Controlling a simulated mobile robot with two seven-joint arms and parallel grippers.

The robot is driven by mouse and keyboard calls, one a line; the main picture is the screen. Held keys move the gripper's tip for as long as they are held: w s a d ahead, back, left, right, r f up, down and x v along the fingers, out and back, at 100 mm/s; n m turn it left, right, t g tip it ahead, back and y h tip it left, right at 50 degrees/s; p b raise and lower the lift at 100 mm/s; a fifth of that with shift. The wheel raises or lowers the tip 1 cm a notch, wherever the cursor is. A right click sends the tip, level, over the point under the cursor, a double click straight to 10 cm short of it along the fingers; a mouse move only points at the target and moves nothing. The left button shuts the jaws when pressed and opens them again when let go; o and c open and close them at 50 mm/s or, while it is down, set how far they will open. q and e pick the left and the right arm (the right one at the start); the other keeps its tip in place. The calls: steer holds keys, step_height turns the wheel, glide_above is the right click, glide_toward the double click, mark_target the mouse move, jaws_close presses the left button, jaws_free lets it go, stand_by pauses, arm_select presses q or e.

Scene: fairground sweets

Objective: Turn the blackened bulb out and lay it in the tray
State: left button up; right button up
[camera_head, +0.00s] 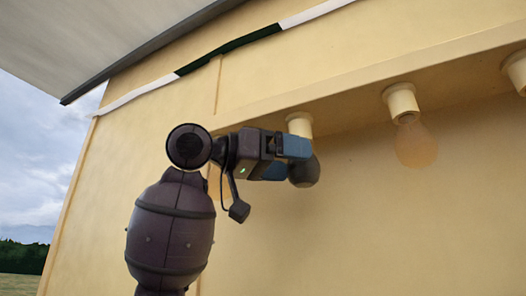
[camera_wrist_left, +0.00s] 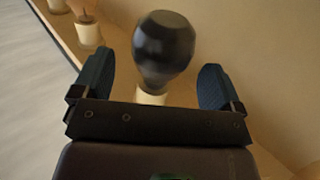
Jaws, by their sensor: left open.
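The blackened bulb (camera_head: 305,173) hangs from a cream socket (camera_head: 299,124) under the ledge, partly covered by my left gripper (camera_head: 297,161). The left gripper's blue fingers are open and reach to the bulb from the left. In the left wrist view the dark bulb (camera_wrist_left: 163,45) stands in the gap between the two spread fingers (camera_wrist_left: 158,62), with clear space on both sides. The bulb's neck still meets its pale socket (camera_wrist_left: 152,97). The tray and my right gripper are in neither view.
An orange bulb (camera_head: 415,144) hangs from another socket to the right, and a further socket (camera_head: 516,70) is at the right edge. Another orange bulb (camera_head: 217,184) shows partly behind my left arm. The ledge (camera_head: 350,92) runs above them, and the yellow wall below is bare.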

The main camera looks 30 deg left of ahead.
mark_target(304, 185)
arm_select(q)
steer(key=shift+p+x, duration=0.35)
steer(key=shift+x, duration=1.25)
steer(key=shift+c, duration=0.3)
steer(key=c, duration=0.8)
steer(key=shift+o, duration=0.2)
steer(key=shift+m+g+h, duration=0.9)
steer(key=shift+g, duration=0.2)
steer(key=o, duration=1)
